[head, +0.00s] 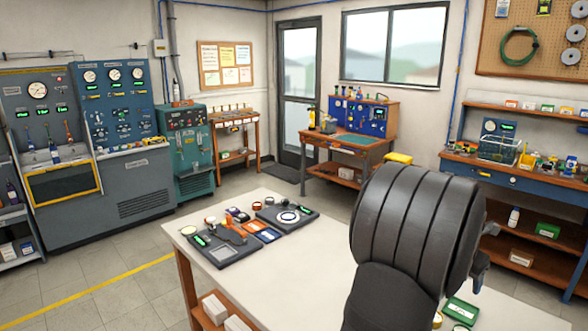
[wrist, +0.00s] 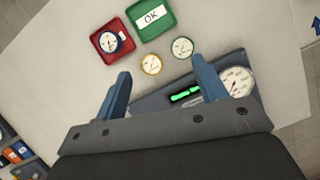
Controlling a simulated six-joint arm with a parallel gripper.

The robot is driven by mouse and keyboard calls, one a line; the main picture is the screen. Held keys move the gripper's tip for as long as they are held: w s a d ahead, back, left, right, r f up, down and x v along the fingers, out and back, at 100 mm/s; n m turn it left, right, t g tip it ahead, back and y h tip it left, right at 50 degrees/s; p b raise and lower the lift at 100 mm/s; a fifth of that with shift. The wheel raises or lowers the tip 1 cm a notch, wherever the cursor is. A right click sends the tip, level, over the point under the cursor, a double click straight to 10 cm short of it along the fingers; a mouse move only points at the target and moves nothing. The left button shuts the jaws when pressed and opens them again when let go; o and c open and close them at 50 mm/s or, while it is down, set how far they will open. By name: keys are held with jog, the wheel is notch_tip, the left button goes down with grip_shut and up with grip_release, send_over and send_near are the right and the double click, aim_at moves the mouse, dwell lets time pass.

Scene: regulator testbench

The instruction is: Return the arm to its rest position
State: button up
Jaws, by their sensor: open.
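In the wrist view, my gripper (wrist: 163,78) has its two blue fingers spread apart, with nothing held between them. It is above the pale table. Beyond the fingertips are a yellow-rimmed gauge (wrist: 151,64) and a green-rimmed gauge (wrist: 182,47), both loose on the table. A blue gauge (wrist: 115,41) lies in a red tray (wrist: 101,48). A green tray (wrist: 160,30) with an "OK" label is beside it. A grey tester (wrist: 150,103) with a green display and a large white dial (wrist: 237,81) is partly hidden behind the fingers. In the head view, my arm hides most of the gripper.
In the head view, the white worktable (head: 290,265) has a wide bare middle. Dark tool trays (head: 225,254) with several small parts lie at its far left end. A green tray (head: 461,311) sits near the front right. Gauge consoles (head: 127,183) and benches line the walls, apart from the table.

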jog(key=s+a+r+m, duration=0.1)
jog(key=s+a+r, duration=0.3)
jog(key=s+a, duration=0.5)
jog(key=s+a+r+m+g, duration=0.1)
jog(key=s+a+r+m, duration=0.1)
jog(key=s+a, duration=0.7)
jog(key=shift+s+r+m+h, duration=0.3)
jog(key=shift+s+r+h, duration=0.1)
jog(key=shift+r, duration=0.45)
jog(key=shift+w, duration=0.15)
jog(key=w+d+f+n, duration=0.2)
jog(key=w+d+f, duration=0.1)
jog(key=w+d, duration=0.7)
jog(key=shift+w+d+y, duration=0.25)
jog(key=shift+w+y, duration=0.15)
jog(key=shift+w, duration=0.7)
jog(key=shift+r, duration=0.1)
